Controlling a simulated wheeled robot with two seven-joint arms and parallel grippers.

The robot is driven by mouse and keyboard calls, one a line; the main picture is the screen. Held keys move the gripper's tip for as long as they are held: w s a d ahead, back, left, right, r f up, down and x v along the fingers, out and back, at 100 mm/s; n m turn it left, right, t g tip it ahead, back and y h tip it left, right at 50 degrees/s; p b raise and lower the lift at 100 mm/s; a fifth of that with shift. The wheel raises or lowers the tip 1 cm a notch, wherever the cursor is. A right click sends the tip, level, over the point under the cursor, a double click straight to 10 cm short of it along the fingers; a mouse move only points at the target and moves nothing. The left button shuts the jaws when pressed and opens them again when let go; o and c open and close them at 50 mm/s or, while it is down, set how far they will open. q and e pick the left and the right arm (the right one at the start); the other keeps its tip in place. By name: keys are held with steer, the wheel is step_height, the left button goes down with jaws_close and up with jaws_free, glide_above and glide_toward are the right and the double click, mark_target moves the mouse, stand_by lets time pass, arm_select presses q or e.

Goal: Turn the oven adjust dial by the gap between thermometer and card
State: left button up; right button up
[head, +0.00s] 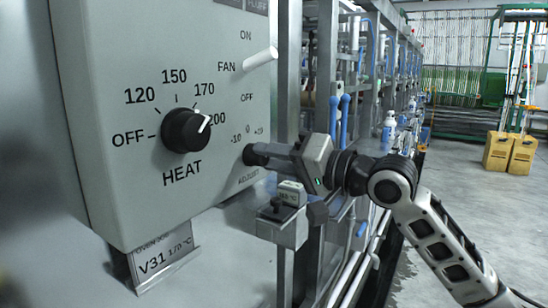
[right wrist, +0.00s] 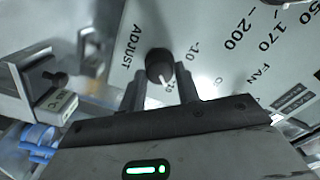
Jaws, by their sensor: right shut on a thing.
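The small black adjust dial (head: 250,154) sits at the lower right of the grey oven control panel (head: 110,60). In the right wrist view the dial (right wrist: 158,62) lies between the fingertips of my right gripper (right wrist: 161,82), which is shut on it. Its white pointer faces down and slightly right; a finger partly hides the scale. In the head view my right gripper (head: 266,154) reaches in from the right. The thermometer (head: 290,193) stands below it, its digits too small to read surely. The card (head: 163,262) reads V31 170 °C. My left gripper is not in view.
The black HEAT dial (head: 185,130) has its pointer between 170 and 200. A white FAN lever (head: 262,58) sticks out above the adjust dial. Metal frame posts and blue-handled fittings stand right of the panel. Yellow containers (head: 510,152) stand on the floor far right.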

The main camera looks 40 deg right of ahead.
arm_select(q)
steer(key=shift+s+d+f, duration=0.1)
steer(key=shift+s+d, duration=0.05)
arm_select(e)
steer(key=o, duration=1)
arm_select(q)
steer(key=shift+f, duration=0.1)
arm_select(e)
steer(key=shift+s, duration=0.1)
steer(key=shift+s+d+f, duration=0.1)
steer(key=shift+s+d, duration=0.1)
steer(key=shift+s, duration=0.05)
arm_select(q)
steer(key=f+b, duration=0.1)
steer(key=b, duration=0.1)
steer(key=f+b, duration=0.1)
steer(key=b, duration=0.2)
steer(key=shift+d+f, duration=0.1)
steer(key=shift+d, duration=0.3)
arm_select(e)
steer(key=v, duration=1.5)
steer(key=shift+s, duration=0.1)
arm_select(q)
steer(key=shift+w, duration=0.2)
